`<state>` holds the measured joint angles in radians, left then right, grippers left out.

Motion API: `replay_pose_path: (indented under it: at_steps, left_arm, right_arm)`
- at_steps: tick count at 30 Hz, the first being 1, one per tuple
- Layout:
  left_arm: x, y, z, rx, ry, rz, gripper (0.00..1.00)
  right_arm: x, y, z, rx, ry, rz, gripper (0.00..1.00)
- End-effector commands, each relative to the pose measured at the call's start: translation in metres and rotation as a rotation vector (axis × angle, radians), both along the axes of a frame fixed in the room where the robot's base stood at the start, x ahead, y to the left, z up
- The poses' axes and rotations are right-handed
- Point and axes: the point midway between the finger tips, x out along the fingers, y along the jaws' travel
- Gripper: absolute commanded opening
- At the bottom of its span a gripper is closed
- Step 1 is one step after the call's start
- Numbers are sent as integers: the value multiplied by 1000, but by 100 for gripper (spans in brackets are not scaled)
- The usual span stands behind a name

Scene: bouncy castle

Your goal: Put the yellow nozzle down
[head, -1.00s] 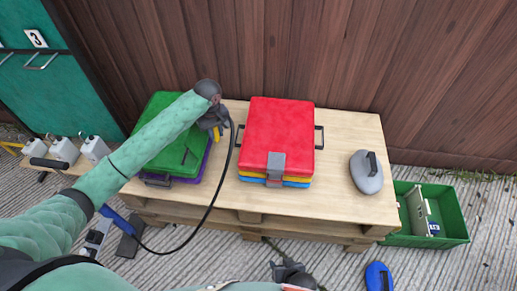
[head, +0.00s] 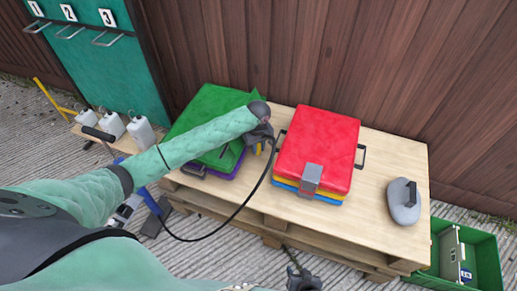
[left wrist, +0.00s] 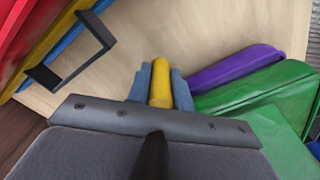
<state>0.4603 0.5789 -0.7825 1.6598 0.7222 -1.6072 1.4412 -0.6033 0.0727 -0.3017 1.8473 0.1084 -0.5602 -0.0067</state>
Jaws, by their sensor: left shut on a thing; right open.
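The yellow nozzle (left wrist: 160,82) sits between the fingers of my left gripper (left wrist: 158,85) in the left wrist view, with the wooden pallet top behind it. In the head view my left gripper (head: 262,140) is over the pallet top (head: 370,218), between the green and red stacks. The nozzle is mostly hidden there behind the gripper. I cannot tell whether the nozzle touches the wood. A black hose (head: 235,216) hangs from the gripper in a loop past the front edge. My right gripper (head: 303,282) is open and low in front of the pallet.
A green case over a purple one (head: 212,130) stands left of the gripper. A red case (head: 318,150) on blue and yellow ones stands right. A grey weight-like object (head: 403,208) lies at right, with bare wood between. A green crate (head: 490,262) is on the ground.

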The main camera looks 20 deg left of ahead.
Motion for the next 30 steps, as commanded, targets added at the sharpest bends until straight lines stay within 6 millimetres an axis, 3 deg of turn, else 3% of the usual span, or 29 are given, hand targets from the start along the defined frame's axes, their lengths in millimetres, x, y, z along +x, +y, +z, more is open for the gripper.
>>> replay_pose_path:
  at_steps: [3,16,17,20,30]
  left_arm:
    - [0,0,-11,0,0,0,0]
    - [0,0,-13,0,0,0,0]
    - [0,0,-14,0,0,0,24]
    - [0,0,-14,-1,-1,0,43]
    - [0,0,-13,0,-1,0,43]
  right_arm:
    - [0,0,-1,0,-1,0,47]
    - [-1,0,2,-1,7,2,47]
    - [-1,1,2,-1,9,2,47]
    - [-1,1,3,-1,8,2,47]
    - [0,0,1,-1,4,1,47]
